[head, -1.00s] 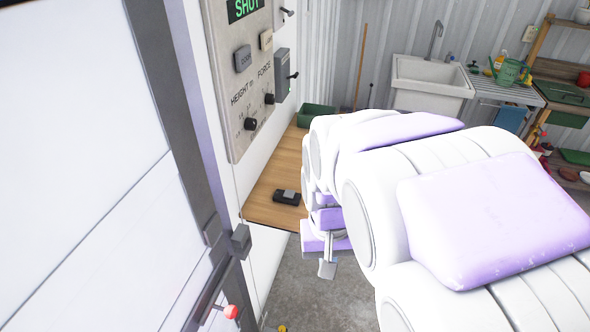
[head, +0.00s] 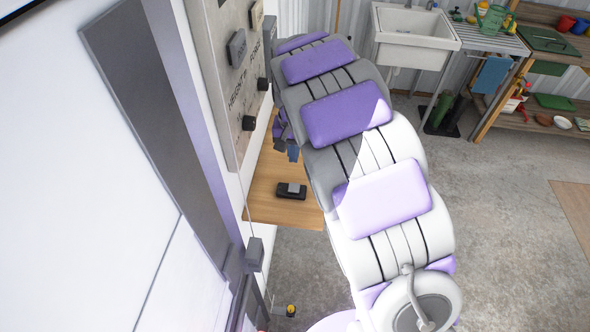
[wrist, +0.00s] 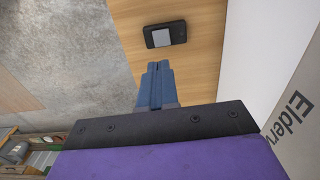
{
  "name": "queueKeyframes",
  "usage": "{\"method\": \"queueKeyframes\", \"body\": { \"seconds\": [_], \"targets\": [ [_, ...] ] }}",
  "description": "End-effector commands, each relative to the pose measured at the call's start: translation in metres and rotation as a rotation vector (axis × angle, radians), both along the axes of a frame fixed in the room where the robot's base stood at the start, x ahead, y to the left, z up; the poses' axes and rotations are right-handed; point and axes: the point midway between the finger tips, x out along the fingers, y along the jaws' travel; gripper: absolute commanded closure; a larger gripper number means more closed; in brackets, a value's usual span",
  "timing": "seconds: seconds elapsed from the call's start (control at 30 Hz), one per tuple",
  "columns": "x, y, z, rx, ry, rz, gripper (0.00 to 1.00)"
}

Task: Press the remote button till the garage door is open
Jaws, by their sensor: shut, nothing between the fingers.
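The remote (head: 291,191) is a small dark box with a light grey button face. It lies on a wooden shelf (head: 262,209) by the wall, and it also shows near the top of the wrist view (wrist: 165,34). My gripper (head: 288,147) is partly hidden by my arm in the head view, beyond the remote.
A grey control panel (head: 235,80) with knobs and switches is on the wall above the shelf. A white sink (head: 415,38) and a workbench (head: 550,105) stand at the back.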

Motion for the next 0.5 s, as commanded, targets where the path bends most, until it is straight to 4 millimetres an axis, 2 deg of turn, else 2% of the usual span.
{"method": "queueKeyframes", "body": {
  "seconds": [0.13, 0.5],
  "targets": [
    [0.0062, 0.0040, -0.0044, 0.006, 0.000, 0.002, 1.00],
    [0.0074, 0.0109, -0.0072, 0.000, 0.000, 0.003, 1.00]
  ]
}}
